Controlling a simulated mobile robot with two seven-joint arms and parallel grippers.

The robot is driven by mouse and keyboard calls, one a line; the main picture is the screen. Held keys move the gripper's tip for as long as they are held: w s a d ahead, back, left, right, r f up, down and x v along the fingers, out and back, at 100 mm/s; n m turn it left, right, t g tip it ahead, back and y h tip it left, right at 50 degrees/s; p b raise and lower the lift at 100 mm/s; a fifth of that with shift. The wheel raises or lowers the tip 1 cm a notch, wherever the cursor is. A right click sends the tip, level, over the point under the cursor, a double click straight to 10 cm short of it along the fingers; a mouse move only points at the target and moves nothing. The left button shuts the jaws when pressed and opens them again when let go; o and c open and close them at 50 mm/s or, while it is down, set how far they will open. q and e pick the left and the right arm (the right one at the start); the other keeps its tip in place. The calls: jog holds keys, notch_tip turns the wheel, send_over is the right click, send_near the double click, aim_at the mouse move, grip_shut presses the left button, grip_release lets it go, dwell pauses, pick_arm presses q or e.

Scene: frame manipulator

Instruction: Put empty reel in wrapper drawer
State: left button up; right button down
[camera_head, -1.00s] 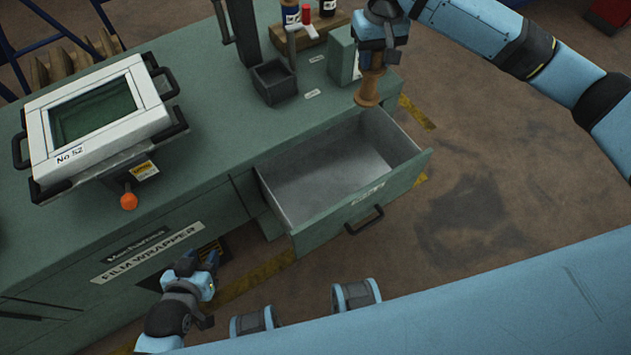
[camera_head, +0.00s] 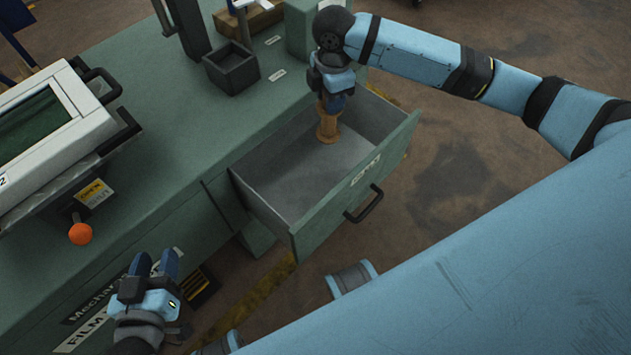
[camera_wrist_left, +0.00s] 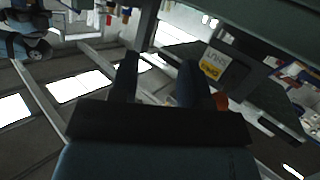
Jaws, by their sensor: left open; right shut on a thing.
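The empty reel (camera_head: 328,126) is a brown wooden spool, held upright in my right gripper (camera_head: 329,104). In the head view it hangs over the far end of the open wrapper drawer (camera_head: 268,205), its lower end appearing within the drawer's walls. I cannot tell whether it touches the drawer floor. The drawer is green with a grey inside and a black handle (camera_head: 364,204), and looks otherwise empty. My left gripper (camera_head: 157,262) is open and empty in front of the wrapper cabinet; its two fingers also show in the left wrist view (camera_wrist_left: 160,75).
The film wrapper machine (camera_head: 60,130) with an orange knob (camera_head: 80,234) stands at the left on the green counter. A small dark open box (camera_head: 231,68) sits on the counter behind the drawer. Floor right of the drawer is clear.

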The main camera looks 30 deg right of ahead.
aim_at(334, 135)
jog(key=f+n, duration=0.1)
jog(key=f+n+b, duration=0.1)
jog(key=f, duration=0.1)
jog(key=s+f+n+b, duration=0.1)
jog(key=n, duration=0.1)
jog(key=shift+s+d+f, duration=0.1)
jog(key=shift+d+f, duration=0.25)
jog(key=shift+f, duration=0.05)
pick_arm(q)
jog(key=d+r+t+h+b, duration=0.3)
jog(key=r+t+h+b, duration=0.15)
jog(key=r, duration=0.25)
jog(key=f+b, duration=0.1)
jog(key=f+g+b, duration=0.1)
jog(key=f, duration=0.1)
jog(key=f+g+y+b, duration=0.1)
jog(key=shift+w+d+f+m, duration=0.2)
jog(key=shift+d+f+m, duration=0.1)
jog(key=shift+m, duration=0.1)
pick_arm(e)
notch_tip(334, 135, down, 20)
jog(key=shift+r, duration=0.25)
pick_arm(q)
jog(key=shift+r, duration=0.15)
pick_arm(e)
jog(key=shift+f, duration=0.1)
jog(key=c, duration=0.8)
grip_release()
